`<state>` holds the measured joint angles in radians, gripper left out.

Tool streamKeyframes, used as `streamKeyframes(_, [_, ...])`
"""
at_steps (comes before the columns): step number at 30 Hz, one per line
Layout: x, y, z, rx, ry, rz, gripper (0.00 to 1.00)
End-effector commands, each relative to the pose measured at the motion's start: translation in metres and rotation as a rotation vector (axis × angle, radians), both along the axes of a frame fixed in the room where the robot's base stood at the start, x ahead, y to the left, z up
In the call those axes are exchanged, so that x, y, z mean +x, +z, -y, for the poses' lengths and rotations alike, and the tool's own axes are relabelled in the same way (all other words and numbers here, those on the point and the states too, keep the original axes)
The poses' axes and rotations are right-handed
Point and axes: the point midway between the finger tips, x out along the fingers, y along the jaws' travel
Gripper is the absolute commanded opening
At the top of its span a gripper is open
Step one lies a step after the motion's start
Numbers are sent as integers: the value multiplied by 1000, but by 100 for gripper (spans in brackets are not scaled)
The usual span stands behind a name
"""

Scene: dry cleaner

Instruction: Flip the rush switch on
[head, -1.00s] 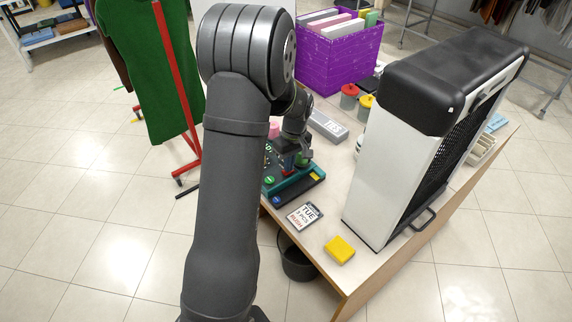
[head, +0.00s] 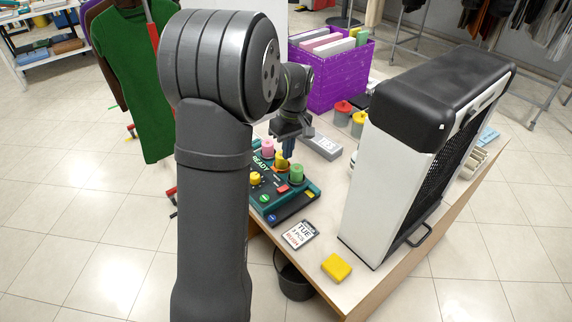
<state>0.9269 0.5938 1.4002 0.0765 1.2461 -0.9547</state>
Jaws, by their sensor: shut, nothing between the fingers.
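The teal control panel (head: 258,211) sits near the left edge of the table. It carries a green knob (head: 297,173), a yellow knob (head: 255,179), a pink knob (head: 267,148), a red piece (head: 283,189) and a green round button (head: 264,198). Which of these is the rush switch, and its position, is too small to tell. My gripper (head: 289,153) is shut and empty, pointing down at the panel's far part, close to another yellow knob (head: 281,158). I cannot tell whether it touches anything.
A tall white and black machine (head: 392,185) stands right of the panel. A card reading "TUE" (head: 299,234) and a yellow block (head: 336,267) lie in front. Behind are a grey labelled box (head: 322,146), lidded jars (head: 342,114) and a purple crate (head: 335,82).

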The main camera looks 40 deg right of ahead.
Motion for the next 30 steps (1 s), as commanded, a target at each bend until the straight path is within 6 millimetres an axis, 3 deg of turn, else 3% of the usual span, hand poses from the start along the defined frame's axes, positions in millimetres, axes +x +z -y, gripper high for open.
streamKeyframes(7, [0, 20, 3, -1, 0, 0, 0])
streamKeyframes(30, [1, 19, -11, 0, 0, 0, 0])
